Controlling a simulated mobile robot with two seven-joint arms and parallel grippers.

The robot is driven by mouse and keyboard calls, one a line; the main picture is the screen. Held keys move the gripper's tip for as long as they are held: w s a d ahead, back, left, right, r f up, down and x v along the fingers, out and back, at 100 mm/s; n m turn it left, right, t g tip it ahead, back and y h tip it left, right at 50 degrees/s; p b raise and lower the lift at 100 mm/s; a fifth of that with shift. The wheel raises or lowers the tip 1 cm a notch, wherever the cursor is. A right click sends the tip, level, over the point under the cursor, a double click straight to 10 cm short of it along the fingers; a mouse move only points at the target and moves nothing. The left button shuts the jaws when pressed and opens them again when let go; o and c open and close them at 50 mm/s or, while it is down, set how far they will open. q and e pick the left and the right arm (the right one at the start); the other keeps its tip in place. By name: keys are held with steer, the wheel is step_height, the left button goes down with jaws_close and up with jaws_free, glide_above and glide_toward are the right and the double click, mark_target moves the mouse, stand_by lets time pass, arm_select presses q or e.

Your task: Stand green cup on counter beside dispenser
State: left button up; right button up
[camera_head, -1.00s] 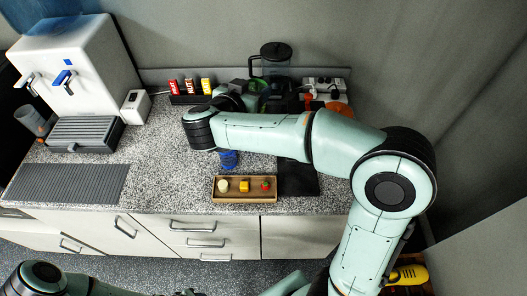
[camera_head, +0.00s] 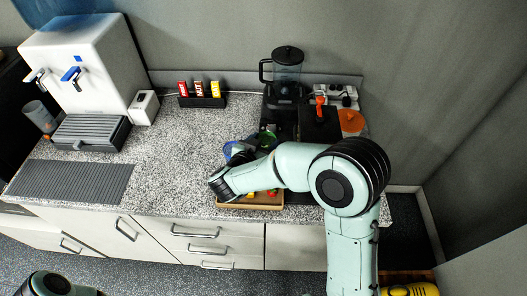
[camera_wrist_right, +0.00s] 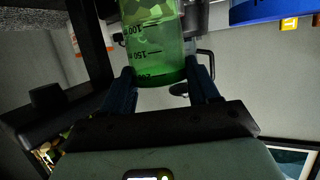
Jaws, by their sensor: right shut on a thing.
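The green cup (camera_head: 268,134) shows in part in the head view, over the counter in front of the blender. In the right wrist view the translucent green cup (camera_wrist_right: 155,45), with measuring marks, sits between the two fingers of my right gripper (camera_wrist_right: 163,92). My right gripper (camera_head: 258,141) is shut on it; its own arm partly hides it in the head view. The white dispenser (camera_head: 90,65) stands at the back left of the speckled counter (camera_head: 170,150), well left of the cup. My left gripper is out of view.
A blue object (camera_head: 231,151) is partly hidden by my right arm. A wooden tray (camera_head: 232,205) lies at the front edge. A black rack of bars (camera_head: 203,101), a small white box (camera_head: 143,107) and the blender (camera_head: 287,72) stand at the back. The middle counter is clear.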

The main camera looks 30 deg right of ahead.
steer(key=shift+f, duration=1.8)
steer(key=shift+f, duration=0.1)
steer(key=shift+f+b, duration=0.15)
steer(key=shift+b, duration=0.15)
steer(key=o, duration=1.5)
steer(key=shift+r, duration=0.4)
steer(key=v, duration=1.2)
steer(key=shift+f, duration=0.15)
